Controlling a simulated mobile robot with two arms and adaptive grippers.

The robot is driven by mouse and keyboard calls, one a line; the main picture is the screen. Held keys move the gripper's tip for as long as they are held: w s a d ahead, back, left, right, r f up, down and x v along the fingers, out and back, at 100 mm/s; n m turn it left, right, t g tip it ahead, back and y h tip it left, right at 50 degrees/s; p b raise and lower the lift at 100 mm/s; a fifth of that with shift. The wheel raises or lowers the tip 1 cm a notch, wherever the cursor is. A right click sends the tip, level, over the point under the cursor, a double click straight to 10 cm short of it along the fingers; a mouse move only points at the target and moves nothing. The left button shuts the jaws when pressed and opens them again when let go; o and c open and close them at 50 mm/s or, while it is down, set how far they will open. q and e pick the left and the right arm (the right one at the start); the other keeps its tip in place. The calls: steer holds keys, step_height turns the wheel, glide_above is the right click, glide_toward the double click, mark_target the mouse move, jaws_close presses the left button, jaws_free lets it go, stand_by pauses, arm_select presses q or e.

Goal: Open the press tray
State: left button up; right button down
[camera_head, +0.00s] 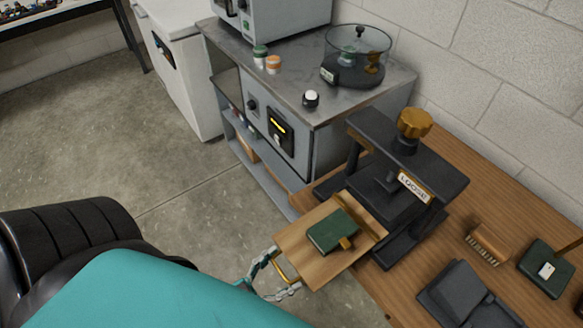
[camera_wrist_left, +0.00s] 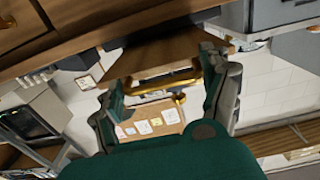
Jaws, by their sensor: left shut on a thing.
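The black press (camera_head: 385,185) stands on the wooden bench, with a brass knob (camera_head: 414,122) on top and a label reading "LOOSE". Its wooden tray (camera_head: 305,235) sticks out toward me past the bench edge. A green book (camera_head: 332,231) with a brass clasp lies on the tray. My left gripper (camera_head: 271,277) is shut on the brass tray handle (camera_head: 286,270) at the tray's front edge. The left wrist view shows the handle (camera_wrist_left: 158,90) between the fingers, under the tray's wooden underside (camera_wrist_left: 160,52). My right gripper is not in view.
A brush (camera_head: 487,244), a dark green item (camera_head: 546,268) and a dark grey case (camera_head: 468,297) lie right of the press. A metal cabinet (camera_head: 325,140) with jars and a glass-covered dish (camera_head: 356,57) stands behind. Open floor lies left of the tray.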

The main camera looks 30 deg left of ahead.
arm_select(q)
steer(key=shift+s+f, duration=0.1)
steer(key=shift+s, duration=0.15)
steer(key=o, duration=1.5)
steer(key=shift+w, duration=0.1)
steer(key=v, duration=1.2)
